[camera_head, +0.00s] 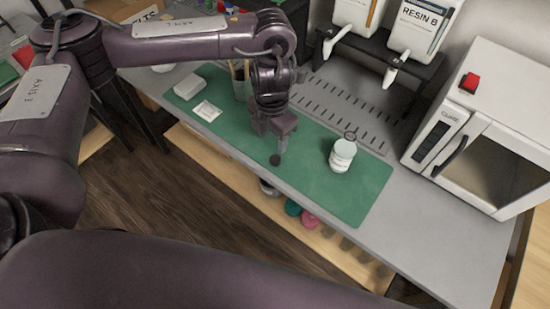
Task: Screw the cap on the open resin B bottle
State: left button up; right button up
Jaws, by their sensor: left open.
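A small white bottle (342,158) with a printed label stands upright on the green mat (350,200), towards its right end. Its top looks pale and bears no dark cap; the label is too small to read. A small round black piece (275,160), which looks like a cap, shows just below my left gripper (274,143). My left gripper points down over the middle of the mat, left of the bottle and apart from it. It is open; its fingers are small and partly hidden by the wrist. My right gripper is out of view.
A dark ring-shaped item (350,135) is just behind the bottle. White dispensers, one marked RESIN B (420,25), stand over a slotted metal tray (350,105). A white oven (485,130) is at the right. A brush cup (240,80) and white pieces (208,110) are left of the gripper.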

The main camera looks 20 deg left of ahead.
aim_at(275, 159)
pick_arm(q)
notch_tip(275, 159, down, 2)
jog(key=shift+d+f, duration=0.1)
jog(key=shift+f, duration=0.25)
jog(key=shift+s+d+f+b, duration=0.1)
jog(key=shift+f+b, duration=0.2)
jog(key=shift+f, duration=0.05)
jog(key=shift+d+f+p, duration=0.2)
jog(key=shift+f+p, duration=0.1)
jog(key=shift+f, duration=1.95)
jog(key=shift+c, duration=0.4)
